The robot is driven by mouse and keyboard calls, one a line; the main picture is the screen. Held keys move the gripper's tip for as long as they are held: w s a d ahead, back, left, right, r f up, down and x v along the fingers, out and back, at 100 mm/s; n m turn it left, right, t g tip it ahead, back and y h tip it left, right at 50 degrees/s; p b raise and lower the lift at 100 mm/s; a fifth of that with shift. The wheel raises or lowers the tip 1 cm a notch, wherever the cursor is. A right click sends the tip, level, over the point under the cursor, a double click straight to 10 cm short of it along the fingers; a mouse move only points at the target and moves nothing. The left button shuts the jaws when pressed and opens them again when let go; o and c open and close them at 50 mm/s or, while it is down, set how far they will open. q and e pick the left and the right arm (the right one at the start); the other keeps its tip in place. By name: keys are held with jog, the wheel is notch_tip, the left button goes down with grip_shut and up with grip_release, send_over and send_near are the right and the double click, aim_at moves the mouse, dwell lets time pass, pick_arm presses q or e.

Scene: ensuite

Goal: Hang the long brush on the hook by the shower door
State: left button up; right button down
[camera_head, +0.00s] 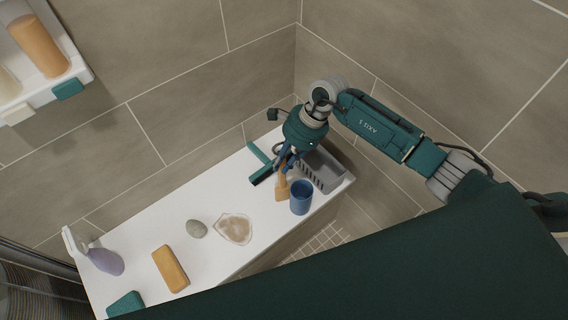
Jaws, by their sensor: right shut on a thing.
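My right gripper (288,158) reaches down over the far end of the white bench from the upper right. It is shut on a wooden-coloured thing (281,190), which looks like the long brush. Only a short part of it shows below the fingers; the rest is hidden by the gripper. I cannot tell whether its lower end touches the bench. The hook and the shower door are not identifiable in this view. My left gripper is not in view.
The white bench (140,222) holds a teal squeegee (260,153), grey basket (322,172), blue cup (301,197), soap dish (233,229), stone (196,228), orange block (170,268), teal block (126,304) and spray bottle (105,261). A shelf (82,72) hangs upper left.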

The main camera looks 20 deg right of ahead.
jog(key=shift+f, duration=0.4)
jog(key=c, duration=1.6)
grip_release()
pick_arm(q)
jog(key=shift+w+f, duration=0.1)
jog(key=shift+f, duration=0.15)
pick_arm(e)
jog(key=shift+o, duration=0.2)
jog(key=shift+r, duration=0.1)
pick_arm(q)
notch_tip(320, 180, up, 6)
jog(key=p, duration=0.5)
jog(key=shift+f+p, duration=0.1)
jog(key=shift+p, duration=0.2)
pick_arm(e)
jog(key=v, duration=1.2)
